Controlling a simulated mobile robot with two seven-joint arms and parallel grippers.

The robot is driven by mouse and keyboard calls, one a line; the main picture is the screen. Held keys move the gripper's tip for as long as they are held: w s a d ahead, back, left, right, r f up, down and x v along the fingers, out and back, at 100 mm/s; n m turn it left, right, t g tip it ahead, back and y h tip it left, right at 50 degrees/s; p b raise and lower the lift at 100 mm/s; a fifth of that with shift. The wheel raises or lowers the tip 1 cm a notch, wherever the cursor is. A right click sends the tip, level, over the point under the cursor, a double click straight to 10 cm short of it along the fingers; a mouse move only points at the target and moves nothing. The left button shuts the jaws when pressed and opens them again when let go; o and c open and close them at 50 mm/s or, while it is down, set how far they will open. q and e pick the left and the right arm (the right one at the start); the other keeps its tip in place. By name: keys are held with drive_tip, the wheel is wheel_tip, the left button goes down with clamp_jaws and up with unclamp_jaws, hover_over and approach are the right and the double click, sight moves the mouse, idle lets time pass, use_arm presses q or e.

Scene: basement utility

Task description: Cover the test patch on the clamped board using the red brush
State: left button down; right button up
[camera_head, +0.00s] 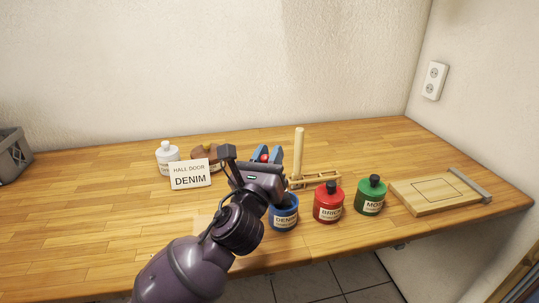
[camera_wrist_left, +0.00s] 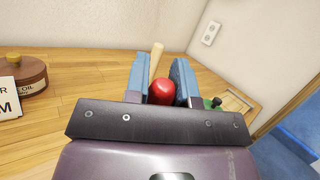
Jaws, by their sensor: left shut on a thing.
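My left gripper (camera_head: 267,155) is over the middle of the bench, its blue fingers shut on the red brush (camera_head: 264,157). In the left wrist view only the brush's rounded red end (camera_wrist_left: 161,92) shows between the fingers (camera_wrist_left: 160,80); its bristles are hidden. The clamped board (camera_head: 425,203) lies at the right, with a grey bar (camera_head: 470,186) along its right edge. The test patch (camera_head: 440,190) is a dark outlined rectangle on it, with bare wood colour inside. My right gripper is not in view.
A wooden rack (camera_head: 325,180) with a pale upright handle (camera_head: 298,150) stands behind blue DENIM (camera_head: 284,213), red BRICK (camera_head: 328,203) and green (camera_head: 371,196) pots. A sign (camera_head: 190,174) reads "HALL DOOR DENIM". White (camera_head: 167,153) and brown (camera_head: 205,152) jars stand behind it.

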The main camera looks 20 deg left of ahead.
use_arm(q)
drive_tip(key=shift+f, duration=0.25)
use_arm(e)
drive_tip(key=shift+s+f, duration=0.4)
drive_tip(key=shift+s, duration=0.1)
use_arm(q)
drive_tip(key=shift+f, duration=0.2)
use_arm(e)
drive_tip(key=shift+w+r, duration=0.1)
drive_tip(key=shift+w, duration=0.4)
use_arm(q)
drive_tip(key=shift+r, duration=0.15)
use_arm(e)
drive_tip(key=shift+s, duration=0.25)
